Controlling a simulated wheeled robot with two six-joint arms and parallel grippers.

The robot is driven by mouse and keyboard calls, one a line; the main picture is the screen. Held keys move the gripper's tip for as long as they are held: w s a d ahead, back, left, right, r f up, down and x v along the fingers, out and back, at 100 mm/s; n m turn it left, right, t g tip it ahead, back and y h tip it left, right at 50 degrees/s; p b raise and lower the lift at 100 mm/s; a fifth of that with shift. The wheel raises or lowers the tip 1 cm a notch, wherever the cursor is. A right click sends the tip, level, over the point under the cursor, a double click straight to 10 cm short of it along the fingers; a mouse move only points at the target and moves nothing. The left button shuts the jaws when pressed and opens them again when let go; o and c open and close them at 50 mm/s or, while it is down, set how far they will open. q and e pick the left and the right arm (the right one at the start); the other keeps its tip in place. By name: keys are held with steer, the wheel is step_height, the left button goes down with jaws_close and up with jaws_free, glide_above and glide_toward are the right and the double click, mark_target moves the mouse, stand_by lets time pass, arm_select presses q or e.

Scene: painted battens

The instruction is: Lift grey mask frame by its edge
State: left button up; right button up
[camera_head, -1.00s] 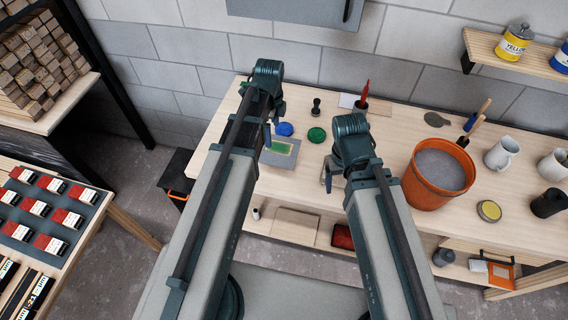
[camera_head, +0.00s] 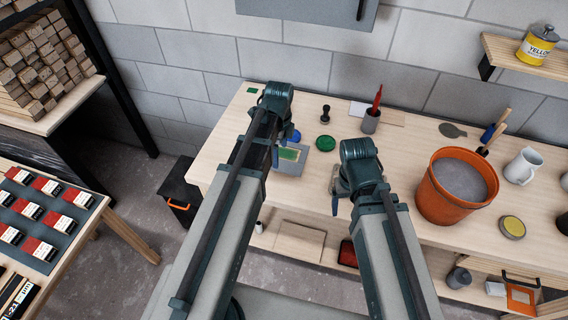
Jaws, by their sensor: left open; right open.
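The grey mask frame (camera_head: 312,166) lies flat on the wooden bench, a grey plate around a green and yellowish window. My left arm crosses its left side and hides part of it. My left gripper (camera_head: 274,157) is open at the frame's left edge; I cannot tell whether it touches. My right gripper (camera_head: 335,196) is open and empty, right of the frame and near the bench's front edge. Its fingers are partly hidden by the wrist.
Behind the frame are a green disc (camera_head: 325,143), a blue disc (camera_head: 296,136) and a dark stamp (camera_head: 325,114). An orange bucket (camera_head: 456,190) stands to the right. A grey cup (camera_head: 370,122) with a red tool stands at the back. The bench's back left is mostly clear.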

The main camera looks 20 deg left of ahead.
mark_target(281, 165)
arm_select(q)
steer(key=shift+w+f+b, duration=0.2)
steer(key=shift+f+b, duration=2.4)
steer(key=shift+f, duration=0.15)
steer(key=shift+r, duration=0.1)
arm_select(e)
step_height(281, 165, down, 5)
steer(key=shift+f, duration=0.15)
